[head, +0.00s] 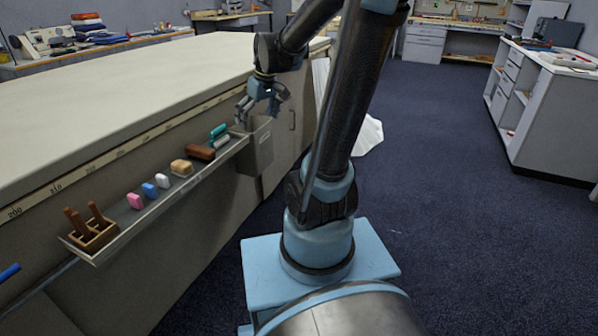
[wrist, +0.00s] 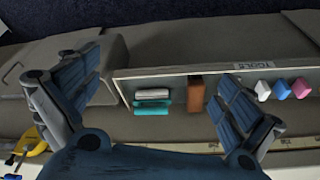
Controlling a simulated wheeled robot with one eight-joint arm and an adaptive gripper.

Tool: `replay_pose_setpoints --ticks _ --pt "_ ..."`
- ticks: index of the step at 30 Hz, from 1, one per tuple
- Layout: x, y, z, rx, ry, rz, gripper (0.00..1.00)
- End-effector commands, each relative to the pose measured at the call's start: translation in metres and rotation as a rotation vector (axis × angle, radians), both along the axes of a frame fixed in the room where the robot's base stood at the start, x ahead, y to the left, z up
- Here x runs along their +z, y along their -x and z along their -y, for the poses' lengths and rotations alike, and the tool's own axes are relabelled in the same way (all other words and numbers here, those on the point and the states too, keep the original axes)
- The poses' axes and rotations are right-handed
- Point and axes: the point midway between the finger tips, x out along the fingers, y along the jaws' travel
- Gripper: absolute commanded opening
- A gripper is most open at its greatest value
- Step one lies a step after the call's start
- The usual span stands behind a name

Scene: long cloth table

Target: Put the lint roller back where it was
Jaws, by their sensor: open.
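I cannot tell for sure which thing is the lint roller. A white-grey roll (head: 221,143) and a teal roll (head: 218,131) lie side by side at the far end of the narrow tray (head: 150,212) on the table's side; the wrist view also shows the white roll (wrist: 152,94) and the teal roll (wrist: 152,108). My gripper (head: 258,108) is open above that end of the tray, close to a grey bin (head: 258,150).
The tray also holds a brown block (head: 200,153), a tan block (head: 181,167), white, blue and pink (head: 135,201) blocks, and a wooden holder (head: 94,236) with brown handles. A blue rod end (head: 8,272) shows at the left edge. The long tabletop (head: 130,95) is bare.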

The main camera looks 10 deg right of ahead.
Motion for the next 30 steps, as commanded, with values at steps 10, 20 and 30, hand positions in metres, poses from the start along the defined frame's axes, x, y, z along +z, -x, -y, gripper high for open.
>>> replay_pose_setpoints --ticks 10,20,30 --pt "-0.020 0.098 0.048 -0.214 0.026 -0.041 1.00" --pt "-0.059 0.179 0.081 -0.416 0.051 -0.073 1.00" --pt "-0.087 0.218 0.093 -0.529 0.065 -0.087 1.00"
